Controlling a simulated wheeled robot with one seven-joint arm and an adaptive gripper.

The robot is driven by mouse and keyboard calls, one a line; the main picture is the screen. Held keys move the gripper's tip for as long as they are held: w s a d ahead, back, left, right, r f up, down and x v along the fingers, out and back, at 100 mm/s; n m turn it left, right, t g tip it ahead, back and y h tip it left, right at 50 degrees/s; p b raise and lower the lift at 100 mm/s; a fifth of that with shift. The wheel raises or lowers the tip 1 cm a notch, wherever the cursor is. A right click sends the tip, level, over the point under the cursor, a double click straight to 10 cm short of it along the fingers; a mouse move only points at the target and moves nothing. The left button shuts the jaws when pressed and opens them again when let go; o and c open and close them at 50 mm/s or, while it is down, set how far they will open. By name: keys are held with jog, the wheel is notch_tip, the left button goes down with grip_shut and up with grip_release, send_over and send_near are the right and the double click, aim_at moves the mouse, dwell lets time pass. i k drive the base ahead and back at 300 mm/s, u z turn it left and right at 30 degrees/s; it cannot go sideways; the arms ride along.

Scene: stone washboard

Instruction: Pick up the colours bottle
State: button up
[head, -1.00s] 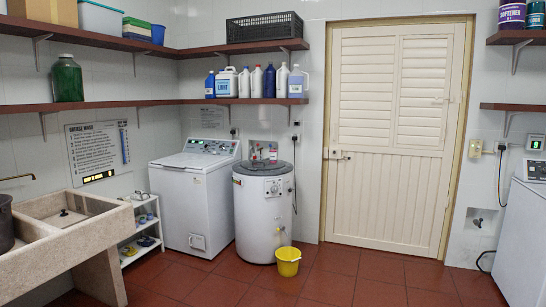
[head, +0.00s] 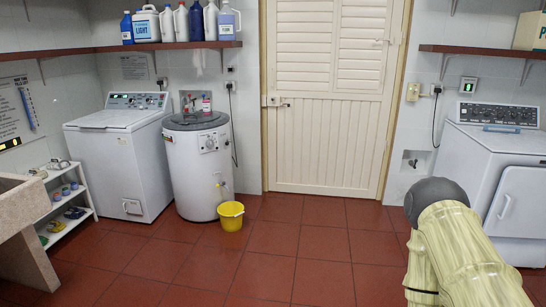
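I cannot read which one is the colours bottle. A cream, ribbed arm link with a dark grey rounded end, seemingly mine, rises at the lower right. My gripper is not in view.
A white washing machine (head: 120,160) and a round white washer (head: 199,170) stand below the shelf, with a yellow bucket (head: 230,215) in front. A stone sink (head: 22,205) and a low rack (head: 68,210) are left. A dryer (head: 490,165) is right. The central red floor is clear.

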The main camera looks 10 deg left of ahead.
aim_at(206, 107)
jog(key=u, duration=0.8)
jog(key=i, duration=1.85)
jog(key=u, duration=0.65)
jog(key=i, duration=2.25)
jog(key=z, duration=0.2)
